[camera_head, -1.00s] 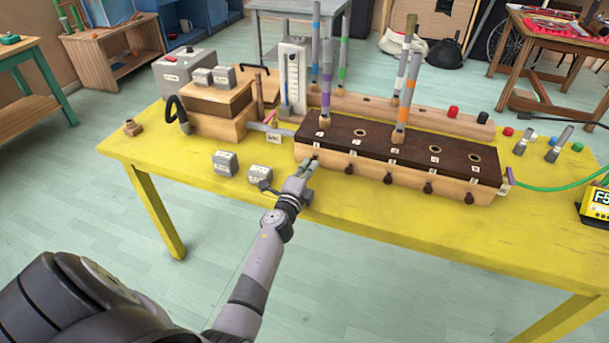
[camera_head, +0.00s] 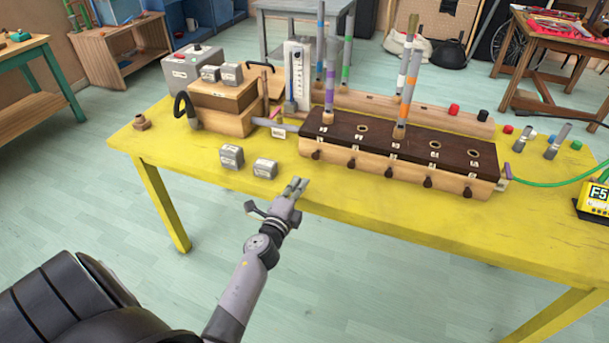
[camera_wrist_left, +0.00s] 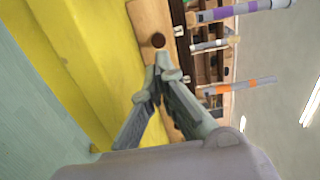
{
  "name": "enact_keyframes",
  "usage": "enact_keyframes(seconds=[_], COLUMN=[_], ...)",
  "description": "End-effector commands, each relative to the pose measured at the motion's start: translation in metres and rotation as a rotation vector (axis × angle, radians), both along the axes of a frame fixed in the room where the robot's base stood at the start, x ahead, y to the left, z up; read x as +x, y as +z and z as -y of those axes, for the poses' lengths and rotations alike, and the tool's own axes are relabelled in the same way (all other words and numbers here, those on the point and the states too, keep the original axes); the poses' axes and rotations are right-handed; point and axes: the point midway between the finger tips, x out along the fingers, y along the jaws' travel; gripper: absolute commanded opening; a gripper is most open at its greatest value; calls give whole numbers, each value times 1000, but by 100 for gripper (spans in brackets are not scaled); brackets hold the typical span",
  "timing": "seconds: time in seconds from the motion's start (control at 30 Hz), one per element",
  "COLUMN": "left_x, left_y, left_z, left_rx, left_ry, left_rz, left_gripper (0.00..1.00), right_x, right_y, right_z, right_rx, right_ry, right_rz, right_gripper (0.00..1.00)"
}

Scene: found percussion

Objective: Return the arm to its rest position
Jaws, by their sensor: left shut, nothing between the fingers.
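My left gripper (camera_head: 297,186) is shut and empty. It is over the front edge of the yellow table (camera_head: 400,225), in front of the left end of the wooden wind chest (camera_head: 400,172). A gap shows between the fingertips and the chest. In the left wrist view the gripper's closed fingers (camera_wrist_left: 160,68) point toward the chest's front with a dark round knob (camera_wrist_left: 158,40). My right gripper does not show.
Two small grey blocks (camera_head: 232,156) lie left of the gripper. Striped pipes (camera_head: 407,95) stand upright on the chest. A bellows box (camera_head: 222,110) and a gauge (camera_head: 297,75) stand behind. A green hose (camera_head: 550,186) leaves the chest at right. The table's front strip is clear.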

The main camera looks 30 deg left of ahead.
Motion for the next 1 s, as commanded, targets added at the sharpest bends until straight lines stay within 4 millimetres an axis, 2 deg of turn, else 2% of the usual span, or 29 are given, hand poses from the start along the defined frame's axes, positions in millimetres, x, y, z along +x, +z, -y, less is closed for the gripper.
enact_keyframes(seconds=[0.07, 0.2, 0.47, 0.57, 0.67, 0.77, 0.8, 0.87, 0.9, 1.0], left_x=[-13, -26, -31, -32, -37, -51, -60, -78, -92, -133], left_y=[-1, -1, 0, -12, -50, -112, -140, -182, -208, -270], left_z=[3, 7, 8, 11, 21, 38, 47, 60, 68, 88], left_rx=[1, -1, -2, -33, -132, -295, -369, -476, -543, -696], left_ry=[-1, 0, 0, -3, -8, 0, 8, 30, 48, 110], left_rz=[-1, -1, -1, -18, -74, -169, -215, -289, -337, -459], left_gripper=[0, 0, 0, 0, 0, 0, 0, 0, 0, 0], right_x=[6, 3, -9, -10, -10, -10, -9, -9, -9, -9], right_y=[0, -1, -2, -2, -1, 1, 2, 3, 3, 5], right_z=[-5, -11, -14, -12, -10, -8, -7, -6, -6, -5], right_rx=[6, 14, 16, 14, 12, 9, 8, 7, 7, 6], right_ry=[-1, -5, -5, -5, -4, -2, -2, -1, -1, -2], right_rz=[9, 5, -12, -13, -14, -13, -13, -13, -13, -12], right_gripper=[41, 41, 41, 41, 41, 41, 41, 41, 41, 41])
